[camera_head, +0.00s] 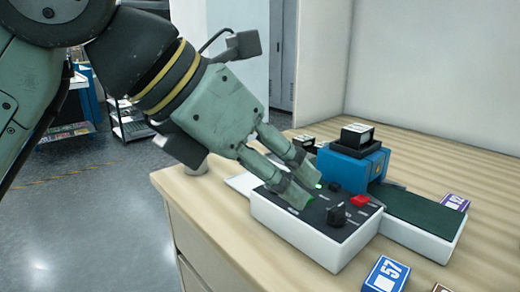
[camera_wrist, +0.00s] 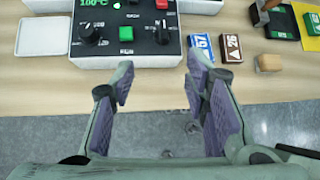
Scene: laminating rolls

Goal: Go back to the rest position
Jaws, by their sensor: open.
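The machine (camera_wrist: 152,60) has a white body and a dark panel with black knobs, a green button (camera_wrist: 126,33) and a red button (camera_head: 360,200). A display reads 100°C. I cannot tell whether a fingertip touches the panel.
The machine stands on a wooden table (camera_head: 190,200) with its blue roller housing (camera_head: 350,168) behind the panel. A blue box (camera_head: 386,275) marked 57 and a brown box (camera_wrist: 230,48) marked 26 lie beside it. A wooden block (camera_wrist: 269,63) lies farther right.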

